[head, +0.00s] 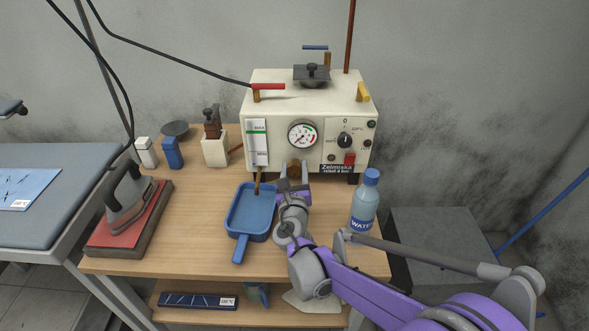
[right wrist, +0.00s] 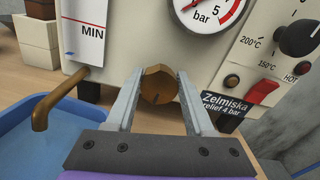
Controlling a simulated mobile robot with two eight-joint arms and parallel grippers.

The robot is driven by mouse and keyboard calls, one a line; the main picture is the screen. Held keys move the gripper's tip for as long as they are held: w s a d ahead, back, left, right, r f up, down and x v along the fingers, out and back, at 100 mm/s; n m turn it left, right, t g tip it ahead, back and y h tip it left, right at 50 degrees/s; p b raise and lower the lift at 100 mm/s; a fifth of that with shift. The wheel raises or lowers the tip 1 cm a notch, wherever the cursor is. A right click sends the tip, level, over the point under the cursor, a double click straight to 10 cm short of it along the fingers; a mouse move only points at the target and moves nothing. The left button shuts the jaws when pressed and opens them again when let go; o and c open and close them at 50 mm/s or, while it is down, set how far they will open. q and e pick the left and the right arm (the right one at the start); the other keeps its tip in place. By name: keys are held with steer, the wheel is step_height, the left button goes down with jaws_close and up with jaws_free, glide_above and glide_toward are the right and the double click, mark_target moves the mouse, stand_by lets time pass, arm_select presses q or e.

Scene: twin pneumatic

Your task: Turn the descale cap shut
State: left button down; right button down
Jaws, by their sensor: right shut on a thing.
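The descale cap (right wrist: 158,86) is a brass-coloured round knob low on the front of the cream boiler (head: 270,117), under the pressure gauge. My right gripper (head: 293,171) reaches up to it from the front. In the right wrist view the two grey fingers of my right gripper (right wrist: 158,92) are on either side of the cap and shut on it. A dark mark shows on the cap's face near its lower edge. In the head view the fingers partly cover the cap. My left gripper is not in view.
A bent brass drain spout (right wrist: 48,108) sits left of the cap, over a blue tray (head: 240,238). A water bottle (head: 364,205) stands right of my arm. An iron (head: 128,200) rests on a red pad at the left. The red switch (right wrist: 263,92) is right of the cap.

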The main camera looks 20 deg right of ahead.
steer(key=m+p, duration=0.1)
steer(key=m, duration=0.3)
steer(key=shift+r, duration=0.1)
steer(key=m+p, duration=0.2)
steer(key=m, duration=0.3)
steer(key=shift+d, duration=0.1)
steer(key=m+p, duration=0.1)
steer(key=m, duration=0.4)
steer(key=shift+p, duration=0.35)
steer(key=m+p, duration=0.1)
steer(key=m, duration=0.4)
steer(key=shift+f, duration=0.2)
steer(key=m+p, duration=0.1)
steer(key=m, duration=0.3)
steer(key=m+p, duration=0.1)
steer(key=m, duration=0.3)
steer(key=shift+f+m+p, duration=0.1)
steer(key=shift+m+p, duration=0.2)
steer(key=m+p, duration=0.1)
steer(key=m, duration=0.3)
steer(key=shift+f+m+p, duration=0.1)
steer(key=shift+m+p, duration=0.5)
steer(key=shift+m, duration=1.1)
